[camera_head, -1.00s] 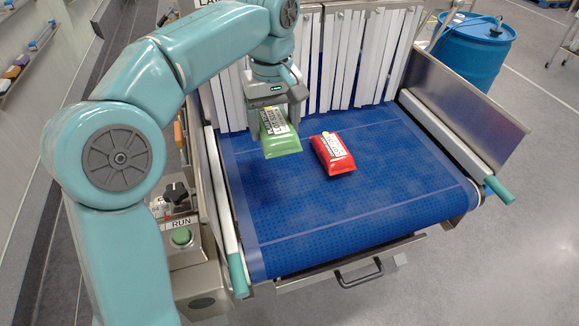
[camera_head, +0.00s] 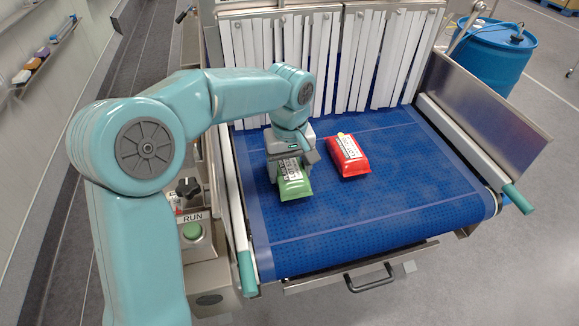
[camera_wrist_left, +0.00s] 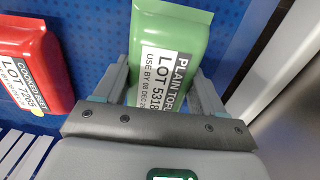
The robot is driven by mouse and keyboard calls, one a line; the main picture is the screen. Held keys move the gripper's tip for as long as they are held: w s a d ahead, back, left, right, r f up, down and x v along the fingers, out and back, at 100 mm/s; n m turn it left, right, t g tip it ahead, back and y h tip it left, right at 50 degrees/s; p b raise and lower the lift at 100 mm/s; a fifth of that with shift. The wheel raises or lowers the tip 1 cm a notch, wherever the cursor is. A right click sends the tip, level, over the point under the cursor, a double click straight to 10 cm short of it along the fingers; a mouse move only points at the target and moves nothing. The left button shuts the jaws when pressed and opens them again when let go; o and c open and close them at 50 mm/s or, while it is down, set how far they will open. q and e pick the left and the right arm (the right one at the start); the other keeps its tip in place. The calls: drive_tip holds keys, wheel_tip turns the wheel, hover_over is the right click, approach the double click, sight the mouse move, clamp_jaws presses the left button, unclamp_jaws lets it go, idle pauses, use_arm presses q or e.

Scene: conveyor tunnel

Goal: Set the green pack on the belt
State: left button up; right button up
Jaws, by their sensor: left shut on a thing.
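The green pack (camera_head: 292,184) has a white label and is at the left part of the blue belt (camera_head: 370,220). My left gripper (camera_head: 290,165) is above it, pointing down and shut on it. In the left wrist view the green pack (camera_wrist_left: 172,50) sits between the two fingers of my left gripper (camera_wrist_left: 160,85). The pack looks at or very near the belt surface; I cannot tell whether it touches. My right gripper is not in view.
A red pack (camera_head: 343,157) lies on the belt to the right of the green one. White strip curtains (camera_head: 330,60) hang at the back. A control box with a green RUN button (camera_head: 192,231) stands at the left. The front and right of the belt are clear.

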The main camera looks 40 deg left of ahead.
sight(291, 166)
use_arm(q)
drive_tip(key=shift+w+f, duration=0.15)
drive_tip(key=shift+f, duration=0.05)
drive_tip(key=o, duration=1.5)
drive_tip(key=shift+w, duration=0.15)
drive_tip(key=shift+s, duration=0.2)
drive_tip(key=shift+r, duration=0.1)
drive_tip(key=shift+w+r, duration=0.15)
drive_tip(key=shift+r, duration=0.1)
wheel_tip(291, 166, up, 12)
drive_tip(key=shift+f+p, duration=0.2)
drive_tip(key=shift+p, duration=0.2)
